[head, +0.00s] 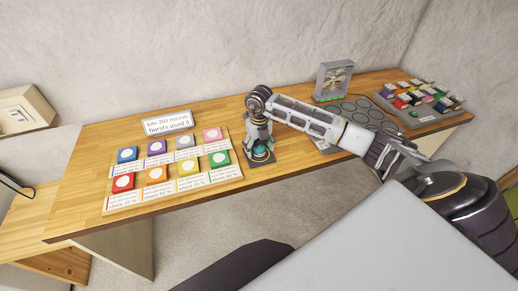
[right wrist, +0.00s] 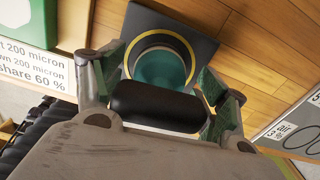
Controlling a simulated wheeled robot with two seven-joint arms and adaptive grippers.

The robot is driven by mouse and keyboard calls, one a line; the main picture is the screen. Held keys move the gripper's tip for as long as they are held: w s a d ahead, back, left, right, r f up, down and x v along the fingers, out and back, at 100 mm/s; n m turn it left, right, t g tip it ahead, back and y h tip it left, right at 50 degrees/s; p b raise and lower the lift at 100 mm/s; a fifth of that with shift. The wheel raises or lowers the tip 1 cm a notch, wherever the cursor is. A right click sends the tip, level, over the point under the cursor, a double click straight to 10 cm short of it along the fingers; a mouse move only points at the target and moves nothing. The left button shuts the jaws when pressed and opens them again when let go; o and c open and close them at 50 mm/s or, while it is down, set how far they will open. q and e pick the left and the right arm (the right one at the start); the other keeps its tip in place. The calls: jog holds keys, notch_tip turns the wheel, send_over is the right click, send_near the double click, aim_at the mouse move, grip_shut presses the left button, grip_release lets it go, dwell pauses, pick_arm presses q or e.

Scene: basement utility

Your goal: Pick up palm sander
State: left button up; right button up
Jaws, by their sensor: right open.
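The palm sander (head: 262,158) stands upright on the wooden bench, right of the colored blocks. It has a dark square base, a teal body with a yellow ring, and a black rounded top. My right gripper (head: 259,142) is over it, pointing down, and hides most of it in the head view. In the right wrist view the sander's black top (right wrist: 157,105) lies between the two green-padded fingers of the open right gripper (right wrist: 160,78). I cannot tell whether either pad touches it. My left gripper is not in view.
A board (head: 112,207) with colored blocks and labels lies left of the sander, close to the gripper. A small sign (head: 168,122) stands behind it. A fan box (head: 333,81), a panel with round outlines (head: 372,112) and a tray of small colored items (head: 417,121) are to the right.

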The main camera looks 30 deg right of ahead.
jog(key=c, duration=1.1)
jog(key=shift+r, duration=0.2)
notch_tip(320, 180, up, 10)
jog(key=shift+f+b, duration=0.15)
jog(key=shift+b, duration=0.7)
jog(key=o, duration=0.6)
jog(key=shift+c, duration=0.9)
